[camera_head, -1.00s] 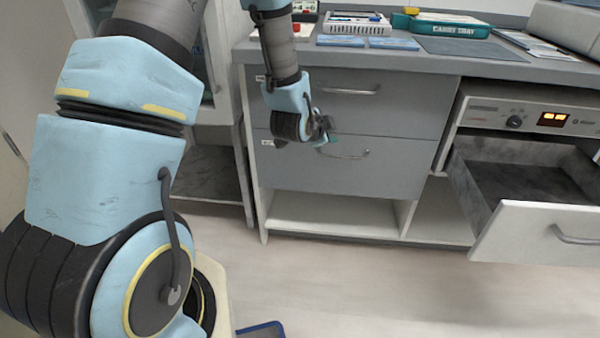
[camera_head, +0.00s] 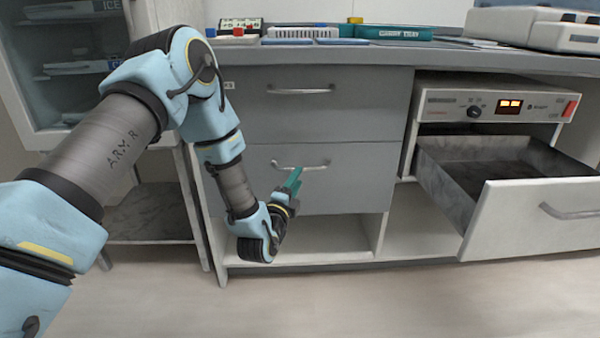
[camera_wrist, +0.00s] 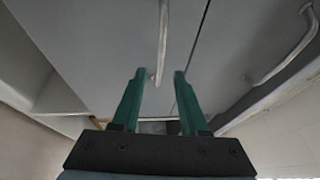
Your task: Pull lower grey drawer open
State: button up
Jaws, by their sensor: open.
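The lower grey drawer (camera_head: 250,190) is closed, flush under the upper grey drawer (camera_head: 250,105). Its curved metal handle (camera_head: 301,167) is at the upper middle of its front. My gripper (camera_head: 294,179) is in front of this drawer, with its green fingers pointing up at the handle. In the wrist view, my open gripper (camera_wrist: 157,73) has a metal handle (camera_wrist: 162,40) running lengthwise in line with the gap between its fingertips. I cannot tell whether the fingers touch the handle. Nothing is held.
An open white drawer (camera_head: 530,215) sticks out at the right, below a device panel with a lit display (camera_head: 510,106). An open shelf (camera_head: 320,240) lies below the grey drawers. The counter (camera_head: 400,52) above carries trays and boxes. The floor in front is clear.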

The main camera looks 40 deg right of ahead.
aim_at(304, 169)
jog(key=x, duration=0.5)
jog(key=shift+w+d+b, duration=0.15)
jog(key=shift+d+b, duration=0.15)
jog(key=shift+d, duration=0.1)
grip_shut()
dwell(1.1)
